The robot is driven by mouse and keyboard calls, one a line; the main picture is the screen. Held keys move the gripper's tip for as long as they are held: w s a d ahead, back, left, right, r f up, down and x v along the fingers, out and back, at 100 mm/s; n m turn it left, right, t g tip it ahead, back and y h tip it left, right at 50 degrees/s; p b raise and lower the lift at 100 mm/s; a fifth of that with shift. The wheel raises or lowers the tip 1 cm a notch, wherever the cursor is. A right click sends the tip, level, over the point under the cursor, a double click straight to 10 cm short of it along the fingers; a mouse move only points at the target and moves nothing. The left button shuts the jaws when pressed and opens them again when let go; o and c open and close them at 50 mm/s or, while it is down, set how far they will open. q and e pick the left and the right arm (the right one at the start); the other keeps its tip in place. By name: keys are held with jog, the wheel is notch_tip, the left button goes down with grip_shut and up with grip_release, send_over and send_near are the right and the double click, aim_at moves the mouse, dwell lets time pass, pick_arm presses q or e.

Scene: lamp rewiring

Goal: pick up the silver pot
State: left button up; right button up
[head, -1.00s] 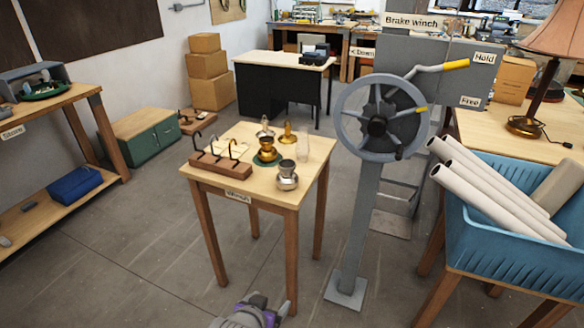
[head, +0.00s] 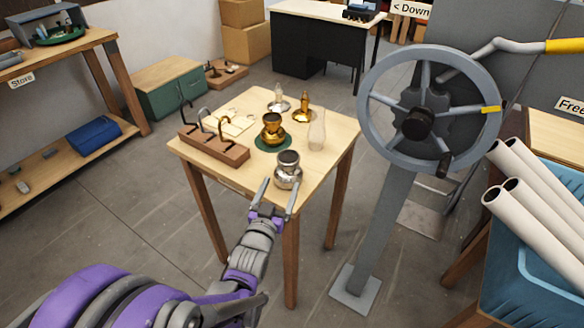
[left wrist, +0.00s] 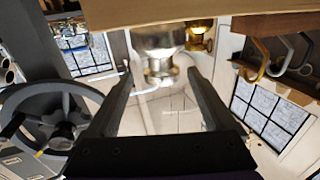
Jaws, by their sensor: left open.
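The silver pot (head: 288,172) stands upright near the front right edge of the small wooden table (head: 225,140). It has a rounded silver body and a dark top. My left gripper (head: 275,198) is open just in front of the pot, at the table's front edge. In the left wrist view the silver pot (left wrist: 160,50) shows beyond and between the two open fingers (left wrist: 165,95), apart from them as far as I can tell. My right gripper is not in view.
On the table are a brass pot (head: 272,130) on a green disc, a glass chimney (head: 317,132), a brass piece (head: 303,108), a silver piece (head: 278,100) and a wooden hook rack (head: 213,146). The brake winch wheel (head: 430,110) stands close on the right.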

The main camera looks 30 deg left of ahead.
aim_at(286, 171)
pick_arm(q)
jog(key=x, duration=0.9)
jog(key=shift+p, duration=0.35)
jog(key=shift+s, duration=0.1)
grip_shut()
jog(key=shift+r, duration=0.1)
